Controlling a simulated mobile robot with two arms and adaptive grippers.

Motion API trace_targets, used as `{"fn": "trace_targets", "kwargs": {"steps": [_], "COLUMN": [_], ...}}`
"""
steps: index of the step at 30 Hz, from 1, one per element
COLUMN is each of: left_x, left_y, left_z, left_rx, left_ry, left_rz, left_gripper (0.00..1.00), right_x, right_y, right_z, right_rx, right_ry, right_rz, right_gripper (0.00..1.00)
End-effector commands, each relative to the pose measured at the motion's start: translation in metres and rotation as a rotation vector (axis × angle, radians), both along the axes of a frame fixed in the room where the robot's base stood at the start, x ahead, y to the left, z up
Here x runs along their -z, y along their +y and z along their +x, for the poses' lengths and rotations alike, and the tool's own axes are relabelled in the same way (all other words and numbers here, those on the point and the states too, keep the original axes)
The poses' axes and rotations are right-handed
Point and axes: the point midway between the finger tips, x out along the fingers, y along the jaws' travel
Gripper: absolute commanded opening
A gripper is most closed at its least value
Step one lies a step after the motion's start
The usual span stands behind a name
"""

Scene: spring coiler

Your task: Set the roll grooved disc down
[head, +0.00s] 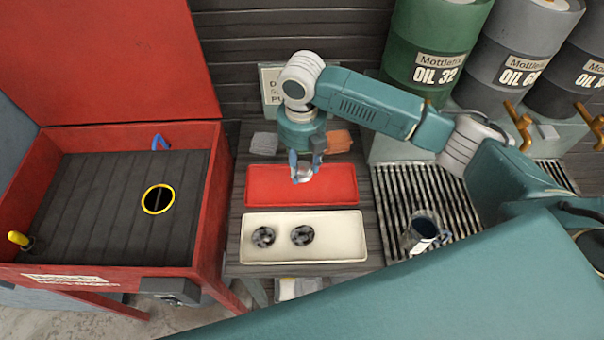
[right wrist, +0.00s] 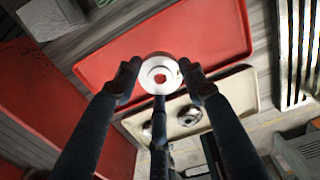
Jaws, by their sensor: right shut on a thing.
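The roll grooved disc (right wrist: 158,74) is a shiny silver ring with a centre hole, held between the fingertips of my right gripper (right wrist: 160,78). In the head view the right gripper (head: 303,172) points down over the red tray (head: 335,185), with the disc (head: 302,175) below its fingers. In the wrist view the red tray (right wrist: 215,35) lies behind the disc. I cannot tell whether the disc touches the tray. My left gripper is not in view.
A cream tray (head: 340,252) in front of the red one holds two dark discs (head: 302,235). A mug (head: 425,228) stands on a slatted grate (head: 393,205) to the right. A red open-lidded machine (head: 95,200) is at left. Oil drums (head: 433,45) stand at the back right.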

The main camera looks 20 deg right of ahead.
Motion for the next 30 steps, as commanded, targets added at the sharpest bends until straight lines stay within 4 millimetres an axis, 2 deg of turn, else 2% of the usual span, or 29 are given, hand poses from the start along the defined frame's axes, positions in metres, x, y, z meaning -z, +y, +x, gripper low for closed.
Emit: {"fn": "trace_targets", "kwargs": {"steps": [5,13,26,27,29,30], "left_x": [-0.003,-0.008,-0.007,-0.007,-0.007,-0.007], "left_y": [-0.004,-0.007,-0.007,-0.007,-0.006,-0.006], "left_z": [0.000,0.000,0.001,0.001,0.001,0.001], "left_rx": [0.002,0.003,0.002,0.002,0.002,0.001], "left_ry": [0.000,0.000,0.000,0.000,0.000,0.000], "left_rz": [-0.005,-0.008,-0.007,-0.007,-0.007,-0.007], "left_gripper": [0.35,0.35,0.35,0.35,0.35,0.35], "right_x": [0.013,0.050,0.057,0.057,0.057,0.057], "right_y": [0.001,0.001,0.001,0.001,0.000,0.000], "right_z": [0.001,0.000,0.001,0.000,0.000,0.000], "right_rx": [0.000,0.001,0.000,0.000,0.000,0.000], "right_ry": [-0.001,-0.001,-0.001,0.000,0.000,0.000], "right_rz": [0.002,0.002,0.002,0.001,0.001,0.001], "right_gripper": [0.00,0.00,0.00,0.48,0.59,0.59]}}
